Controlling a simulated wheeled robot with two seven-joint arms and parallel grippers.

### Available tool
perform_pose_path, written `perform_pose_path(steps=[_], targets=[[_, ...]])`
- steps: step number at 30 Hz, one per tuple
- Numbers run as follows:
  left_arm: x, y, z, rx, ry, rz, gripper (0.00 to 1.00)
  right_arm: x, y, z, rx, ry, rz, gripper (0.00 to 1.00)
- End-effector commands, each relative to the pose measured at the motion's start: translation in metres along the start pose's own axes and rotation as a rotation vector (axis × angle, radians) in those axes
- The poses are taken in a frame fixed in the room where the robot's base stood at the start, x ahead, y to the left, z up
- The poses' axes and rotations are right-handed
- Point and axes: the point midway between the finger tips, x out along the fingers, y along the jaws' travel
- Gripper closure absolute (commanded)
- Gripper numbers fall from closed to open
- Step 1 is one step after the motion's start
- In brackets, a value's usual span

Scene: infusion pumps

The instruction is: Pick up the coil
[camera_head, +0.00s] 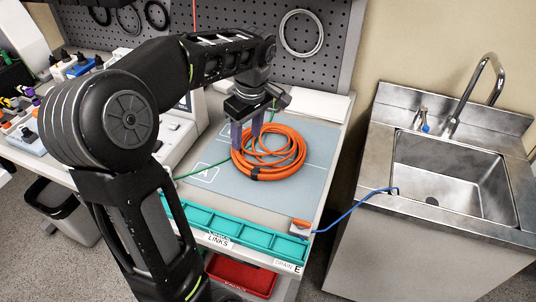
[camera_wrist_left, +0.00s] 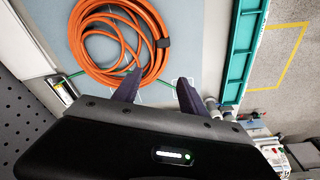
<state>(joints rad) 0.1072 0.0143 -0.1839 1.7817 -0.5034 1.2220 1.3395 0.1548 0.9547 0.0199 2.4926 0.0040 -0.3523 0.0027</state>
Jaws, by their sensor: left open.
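An orange coil (camera_head: 287,165) of hose or cable lies on the light blue mat (camera_head: 318,138) on the bench. A black band wraps its front edge. The coil also shows in the left wrist view (camera_wrist_left: 84,52), with the black band at its right side. My left gripper (camera_head: 247,138) is open, its two purple-grey fingers pointing down at the coil's left edge. In the left wrist view the fingers (camera_wrist_left: 158,84) are spread apart, one near the coil's rim. I cannot tell whether it touches. Nothing is between the fingertips. My right gripper is not in view.
A green tray (camera_head: 232,229) runs along the bench front. A grey pegboard (camera_head: 320,75) stands behind with a white coil (camera_head: 302,33). A green line (camera_head: 200,171) runs left of the orange coil. A sink (camera_head: 450,180) is at right, with a blue tube (camera_head: 355,209).

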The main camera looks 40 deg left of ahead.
Motion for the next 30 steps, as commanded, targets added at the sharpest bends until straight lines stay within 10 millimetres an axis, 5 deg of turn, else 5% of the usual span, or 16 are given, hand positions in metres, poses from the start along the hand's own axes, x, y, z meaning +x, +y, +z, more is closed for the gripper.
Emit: perform_pose_path(steps=[8, 20, 30], targets=[[0.035, 0.0, 0.005, 0.001, 0.0, 0.0, 0.5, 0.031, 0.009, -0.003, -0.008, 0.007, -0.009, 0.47], [0.035, 0.0, 0.005, 0.002, -0.001, 0.0, 0.5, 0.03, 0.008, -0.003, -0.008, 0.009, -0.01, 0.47], [0.061, 0.0, 0.005, 0.001, -0.001, -0.001, 0.5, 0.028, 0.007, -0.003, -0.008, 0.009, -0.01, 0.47]])
